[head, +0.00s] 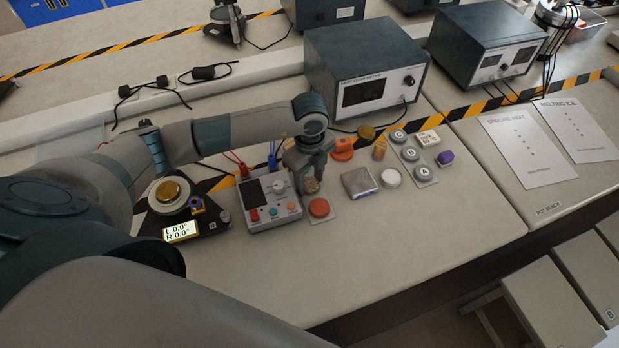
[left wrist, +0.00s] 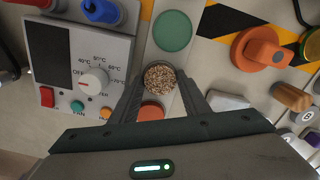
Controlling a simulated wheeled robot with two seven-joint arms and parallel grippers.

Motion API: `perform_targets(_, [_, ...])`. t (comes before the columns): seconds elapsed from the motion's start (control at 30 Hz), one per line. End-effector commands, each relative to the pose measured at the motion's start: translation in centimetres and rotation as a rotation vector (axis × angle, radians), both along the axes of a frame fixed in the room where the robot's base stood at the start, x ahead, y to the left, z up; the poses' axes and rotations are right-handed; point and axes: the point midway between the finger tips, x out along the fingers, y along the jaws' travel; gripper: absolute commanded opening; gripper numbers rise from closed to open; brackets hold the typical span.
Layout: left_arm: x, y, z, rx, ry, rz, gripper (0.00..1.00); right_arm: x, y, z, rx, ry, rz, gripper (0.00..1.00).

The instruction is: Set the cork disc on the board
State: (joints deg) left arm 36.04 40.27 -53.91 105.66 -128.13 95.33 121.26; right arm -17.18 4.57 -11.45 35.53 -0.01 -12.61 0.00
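The speckled brown cork disc (left wrist: 159,79) sits between the two fingertips of my left gripper (left wrist: 161,76), which look closed on its sides. In the head view the cork disc (head: 312,185) shows low between the fingers of my left gripper (head: 311,172). Under it is a narrow light grey board (left wrist: 150,52) with a green round (left wrist: 172,31) at one end and an orange-red round (head: 319,207) at the other. The cork disc is over the stretch between them. I cannot tell whether it touches the board. My right gripper is not in view.
An orange knob-like piece (left wrist: 262,48), a metal block (head: 359,182), a white disc (head: 391,177) and a plate of lettered grey discs (head: 427,183) lie to the right. The front tabletop is clear.

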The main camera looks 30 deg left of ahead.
Motion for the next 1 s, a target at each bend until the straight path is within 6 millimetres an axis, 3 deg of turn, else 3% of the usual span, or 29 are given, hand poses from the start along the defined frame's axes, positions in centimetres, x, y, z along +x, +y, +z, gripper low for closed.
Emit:
perform_targets(0.57, [0.1,0.0,1.2,0.001,-0.001,-0.001,0.46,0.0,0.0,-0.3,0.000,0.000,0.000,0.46])
perform_targets(1.0, [0.1,0.0,8.3,0.000,-0.004,-0.001,0.46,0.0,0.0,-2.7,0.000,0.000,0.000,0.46])
